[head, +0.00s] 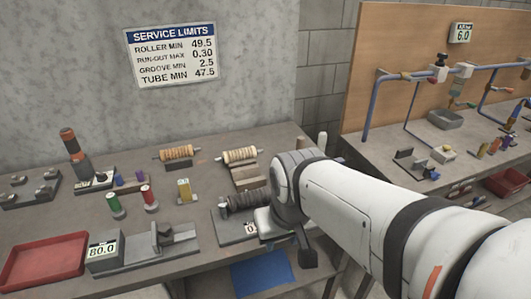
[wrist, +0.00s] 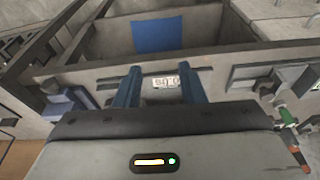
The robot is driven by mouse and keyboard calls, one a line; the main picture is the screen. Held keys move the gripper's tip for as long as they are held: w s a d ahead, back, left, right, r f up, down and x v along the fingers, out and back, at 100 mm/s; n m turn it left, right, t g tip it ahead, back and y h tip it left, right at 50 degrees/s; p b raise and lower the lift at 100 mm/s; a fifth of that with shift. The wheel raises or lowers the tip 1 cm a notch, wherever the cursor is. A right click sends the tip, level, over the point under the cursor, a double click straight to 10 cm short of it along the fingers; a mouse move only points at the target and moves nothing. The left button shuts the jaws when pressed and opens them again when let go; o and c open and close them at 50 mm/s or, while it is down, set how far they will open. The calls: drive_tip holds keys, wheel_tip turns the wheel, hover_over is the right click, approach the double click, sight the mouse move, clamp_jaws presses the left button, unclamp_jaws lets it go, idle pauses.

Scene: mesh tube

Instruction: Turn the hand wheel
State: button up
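My gripper (wrist: 160,75) shows in the wrist view as two blue fingers standing well apart, with nothing seen held between them. A small white number plate (wrist: 165,82) lies beyond the gap between the fingers. In the head view a dark ribbed roller (head: 245,200) sits on a grey fixture base (head: 234,236) with a small number display. My wrist is in front of this fixture's right end and hides part of it. I cannot make out a hand wheel in either view; it may be hidden behind my arm.
A display reading 80.0 (head: 104,251) stands beside a grey gauge fixture (head: 165,247) and a red tray (head: 43,262) at left. A blue panel (head: 262,276) is below the bench edge. A second bench with blue pipes (head: 377,105) is at right.

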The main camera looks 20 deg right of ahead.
drive_tip(key=shift+o, duration=1.1)
drive_tip(key=shift+w+r, duration=0.1)
drive_tip(key=shift+w, duration=0.05)
drive_tip(key=shift+o, duration=1.4)
drive_tip(key=w+d+r+m+g+p, duration=0.1)
drive_tip(key=w+d+r+m+p, duration=0.1)
drive_tip(key=w, duration=0.6)
drive_tip(key=shift+w+d+m, duration=0.4)
drive_tip(key=shift+d+m, duration=0.4)
drive_tip(key=shift+d, duration=0.3)
drive_tip(key=w+d+f+m, duration=0.1)
drive_tip(key=w+d, duration=0.2)
drive_tip(key=w+d+f+m+g+p, duration=0.1)
drive_tip(key=w+d+m, duration=0.1)
drive_tip(key=w+d, duration=0.1)
drive_tip(key=w+d+f+m+p, duration=0.1)
drive_tip(key=w+d+m, duration=0.1)
drive_tip(key=w+d, duration=0.1)
drive_tip(key=shift+w+d+g, duration=0.15)
drive_tip(key=shift+w+g, duration=0.25)
drive_tip(key=shift+w, duration=0.15)
drive_tip(key=shift+d+f, duration=0.1)
drive_tip(key=shift+f, duration=0.2)
wheel_tip(320, 180, down, 7)
drive_tip(key=shift+f+p, duration=0.2)
drive_tip(key=shift+p, duration=0.1)
drive_tip(key=shift+c, duration=0.6)
